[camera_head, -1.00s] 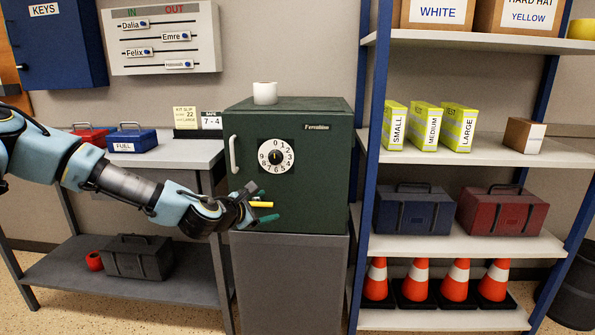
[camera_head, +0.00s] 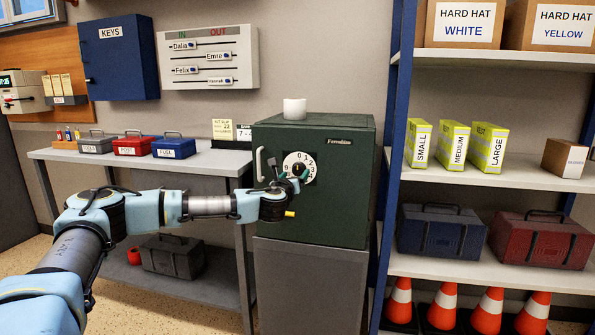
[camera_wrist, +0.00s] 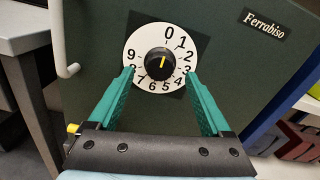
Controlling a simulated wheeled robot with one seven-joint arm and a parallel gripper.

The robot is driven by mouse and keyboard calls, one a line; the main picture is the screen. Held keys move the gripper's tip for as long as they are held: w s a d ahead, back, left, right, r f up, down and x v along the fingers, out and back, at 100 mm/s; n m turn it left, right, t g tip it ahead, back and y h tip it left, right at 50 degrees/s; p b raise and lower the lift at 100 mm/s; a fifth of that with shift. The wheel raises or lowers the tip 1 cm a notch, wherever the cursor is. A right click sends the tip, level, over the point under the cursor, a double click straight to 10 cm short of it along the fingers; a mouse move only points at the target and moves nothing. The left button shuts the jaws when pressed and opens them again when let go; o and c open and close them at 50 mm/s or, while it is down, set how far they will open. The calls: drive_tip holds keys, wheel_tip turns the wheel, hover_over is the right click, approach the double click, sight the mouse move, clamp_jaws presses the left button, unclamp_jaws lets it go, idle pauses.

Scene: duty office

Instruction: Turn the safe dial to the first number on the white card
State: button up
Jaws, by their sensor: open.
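The green safe (camera_head: 345,190) has a white round dial (camera_head: 299,160) with a black knob on its front. In the wrist view the dial's black knob (camera_wrist: 159,63) has a yellow mark pointing up, about at the 0. The white card (camera_head: 244,132) stands on the table left of the safe; its visible text reads "7 -", its right end cut off by the safe. My gripper (camera_wrist: 159,74) is open and empty in front of the dial. Its green fingers are left and right of the knob, apart from it, covering parts of the dial face near 8 and 3.
A white roll (camera_head: 294,109) sits on the safe. The safe's handle (camera_head: 260,164) is left of the dial. A cream card (camera_head: 222,129) stands beside the white one. A shelf rack (camera_head: 490,180) stands close on the right, a grey table (camera_head: 190,165) on the left.

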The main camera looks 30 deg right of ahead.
sight(298, 171)
drive_tip(key=shift+x, duration=1.8)
drive_tip(key=shift+c, duration=0.3)
clamp_jaws()
